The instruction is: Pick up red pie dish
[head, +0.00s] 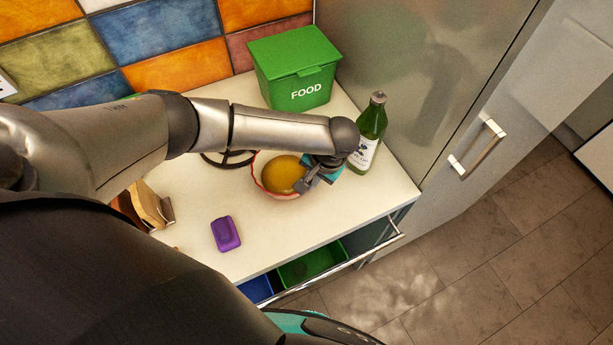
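The red pie dish (257,180) is a round dish with a thin reddish rim on the white counter. A yellow-orange round thing (284,173) lies inside it. My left arm reaches in from the left above the counter. My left gripper (304,184) is at the right edge of the dish, pointing down at its rim. The fingers are small and dark, so I cannot tell whether they are open or closed on the rim. The arm passes close behind the dish and hides part of that area. My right gripper is out of view.
A green FOOD bin (297,72) stands behind the arm. A green bottle (369,137) stands right of the gripper, close to it. A dark round wire object (229,159), a purple item (225,234) and a wooden item (148,206) are left. A drawer (340,263) is open below the counter front.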

